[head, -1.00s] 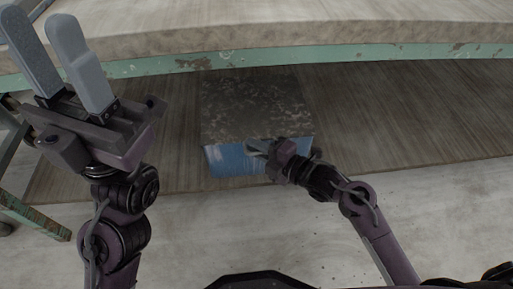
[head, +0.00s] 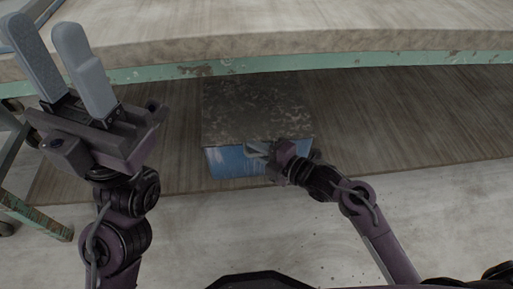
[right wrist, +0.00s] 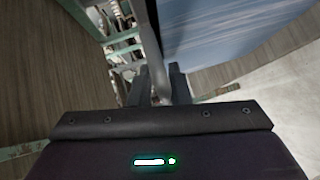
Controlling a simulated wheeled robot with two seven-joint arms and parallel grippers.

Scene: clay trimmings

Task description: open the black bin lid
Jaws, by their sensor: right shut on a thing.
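The bin (head: 232,163) has a blue, scuffed front and stands on the lower shelf under the table. Its dark, mottled lid (head: 255,105) lies flat on top and looks closed. My right gripper (head: 258,150) is at the front edge of the lid, shut on it. In the right wrist view, the dark lid edge (right wrist: 147,30) runs down between the fingers of my right gripper (right wrist: 162,85), with the blue bin wall (right wrist: 215,40) to the right. My left gripper (head: 62,65) is open and empty, raised at the left, away from the bin.
The table top (head: 330,25) with its worn green rail (head: 390,56) overhangs the back of the shelf. The wooden shelf (head: 400,110) is bare to the right of the bin. The pale floor in front is mostly clear.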

